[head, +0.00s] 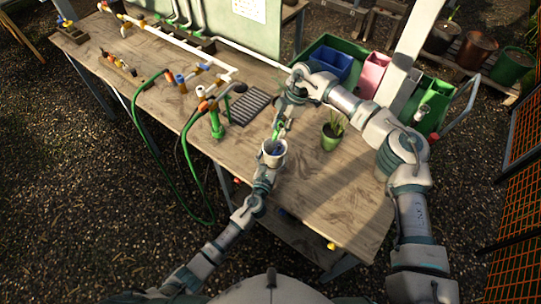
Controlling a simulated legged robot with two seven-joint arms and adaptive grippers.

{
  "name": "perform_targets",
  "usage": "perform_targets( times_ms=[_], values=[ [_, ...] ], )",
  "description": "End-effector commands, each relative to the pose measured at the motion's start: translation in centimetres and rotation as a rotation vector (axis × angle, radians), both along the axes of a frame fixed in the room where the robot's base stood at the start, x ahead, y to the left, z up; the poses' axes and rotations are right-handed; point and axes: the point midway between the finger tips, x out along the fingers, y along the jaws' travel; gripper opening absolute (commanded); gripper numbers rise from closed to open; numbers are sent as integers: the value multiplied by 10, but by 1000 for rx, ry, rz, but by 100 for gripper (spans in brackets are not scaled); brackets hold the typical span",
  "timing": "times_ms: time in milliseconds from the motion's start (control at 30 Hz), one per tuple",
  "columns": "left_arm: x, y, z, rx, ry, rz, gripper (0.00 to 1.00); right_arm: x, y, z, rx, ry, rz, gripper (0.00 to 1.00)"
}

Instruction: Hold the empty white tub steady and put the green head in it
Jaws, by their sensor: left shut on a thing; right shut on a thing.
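The white tub (264,157) stands upright near the middle of the table. My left gripper (268,166) is shut on it from the near side. My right gripper (284,118) comes down from above and behind the tub, shut on the green head (280,130). The green head is over the far side of the tub's mouth. Something dark bluish shows inside the rim; I cannot tell whether it is part of the green head. The fingertips are small and partly hidden.
A green pot with a plant (331,137) stands close right of the tub. Blue and pink bins (370,72) are at the back right. The table's front is mostly bare.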

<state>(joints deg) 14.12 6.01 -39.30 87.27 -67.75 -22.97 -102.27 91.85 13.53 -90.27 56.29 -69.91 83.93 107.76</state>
Motion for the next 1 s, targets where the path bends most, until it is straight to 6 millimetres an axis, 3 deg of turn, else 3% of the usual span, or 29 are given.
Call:
perform_targets(
  times_ms=[500, 1000],
  values=[
    [0, 7, -1, -7, 1, -1, 49, -1, 8, -37, -8, 2, 1, 13],
    [0, 1, -1, -1, 1, -1, 49, 0, 0, -71, -1, 2, -1, 13]
  ],
)
